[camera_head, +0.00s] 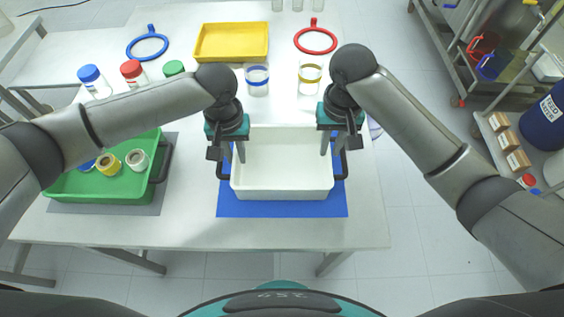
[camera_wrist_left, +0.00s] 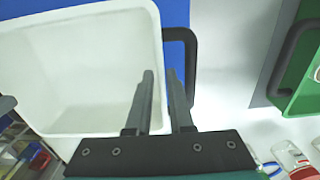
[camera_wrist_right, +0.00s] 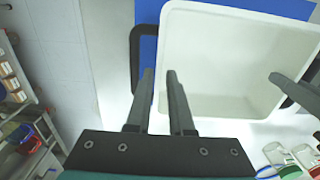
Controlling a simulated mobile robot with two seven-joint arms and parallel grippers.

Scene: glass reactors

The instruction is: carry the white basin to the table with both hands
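The white basin (camera_head: 282,160) sits upright on a blue mat (camera_head: 282,208) at the table's front, with a dark loop handle at each side. My left gripper (camera_head: 231,158) is at its left side, and my right gripper (camera_head: 332,155) at its right side. In the left wrist view, the parted fingers (camera_wrist_left: 161,80) appear on either side of the rim, next to the handle (camera_wrist_left: 191,65). In the right wrist view, the parted fingers (camera_wrist_right: 159,80) look likewise beside the other handle (camera_wrist_right: 135,60). I cannot tell how far the fingertips are above the rim.
A green tray (camera_head: 65,186) with tape rolls stands at the left on a grey mat. Capped bottles, a yellow tray (camera_head: 232,58), blue and red rings and banded glass beakers (camera_head: 309,85) stand behind. A shelf with bins (camera_head: 490,60) is at the far right; floor lies between.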

